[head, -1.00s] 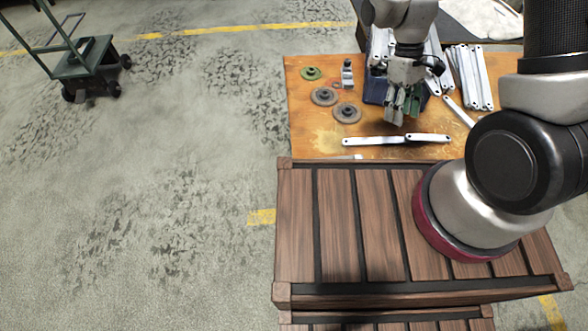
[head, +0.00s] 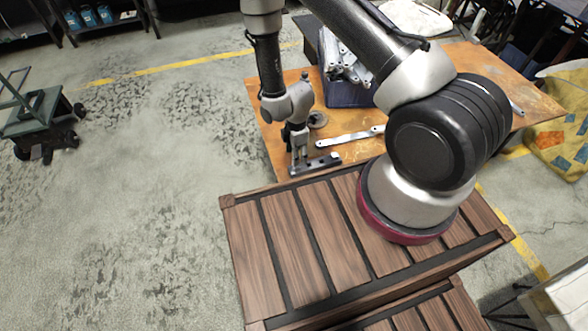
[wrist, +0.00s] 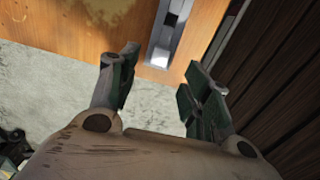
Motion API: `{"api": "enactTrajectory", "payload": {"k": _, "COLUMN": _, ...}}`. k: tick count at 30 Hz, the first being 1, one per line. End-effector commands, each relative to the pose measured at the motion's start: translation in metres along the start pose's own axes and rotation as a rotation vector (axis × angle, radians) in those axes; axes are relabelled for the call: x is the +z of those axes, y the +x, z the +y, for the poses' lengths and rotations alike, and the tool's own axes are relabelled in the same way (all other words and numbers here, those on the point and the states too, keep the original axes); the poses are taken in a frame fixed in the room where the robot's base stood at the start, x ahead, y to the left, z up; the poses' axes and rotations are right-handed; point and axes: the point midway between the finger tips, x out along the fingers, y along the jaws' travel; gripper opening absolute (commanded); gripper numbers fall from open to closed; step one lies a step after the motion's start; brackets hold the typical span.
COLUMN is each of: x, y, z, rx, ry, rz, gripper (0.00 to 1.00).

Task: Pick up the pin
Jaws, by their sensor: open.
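My gripper (head: 299,160) is open and points down at the table's near left edge, by the wooden crate. In the wrist view its two green-padded fingers (wrist: 162,64) are apart with nothing between them. A grey metal piece (wrist: 165,38) with a dark part lies on the tabletop just beyond the fingertips. In the head view a dark grey bar-like piece (head: 322,163) lies beside the fingertips, probably the same one. I cannot tell for certain whether it is the pin. No other piece is clearly the pin; my arm hides part of the table.
The slatted wooden crate (head: 285,235) stands close against the table's near side. Open floor lies left.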

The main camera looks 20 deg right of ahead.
Motion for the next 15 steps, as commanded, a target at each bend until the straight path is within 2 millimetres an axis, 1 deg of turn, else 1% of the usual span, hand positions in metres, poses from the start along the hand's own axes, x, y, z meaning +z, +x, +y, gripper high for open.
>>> {"api": "enactTrajectory", "payload": {"k": 1, "x": 0.000, "y": 0.007, "z": -0.001, "rx": -0.003, "ry": 0.001, "rz": -0.001, "gripper": 0.48}}
{"api": "enactTrajectory", "payload": {"k": 5, "x": 0.000, "y": 0.023, "z": -0.001, "rx": -0.004, "ry": 0.002, "rz": -0.001, "gripper": 0.48}}
{"api": "enactTrajectory", "payload": {"k": 10, "x": -0.001, "y": 0.051, "z": -0.001, "rx": -0.004, "ry": 0.003, "rz": -0.001, "gripper": 0.48}}
{"api": "enactTrajectory", "payload": {"k": 12, "x": -0.001, "y": 0.059, "z": -0.001, "rx": -0.003, "ry": 0.003, "rz": -0.001, "gripper": 0.48}}
{"api": "enactTrajectory", "payload": {"k": 15, "x": -0.001, "y": 0.066, "z": -0.001, "rx": -0.003, "ry": 0.004, "rz": -0.001, "gripper": 0.48}}
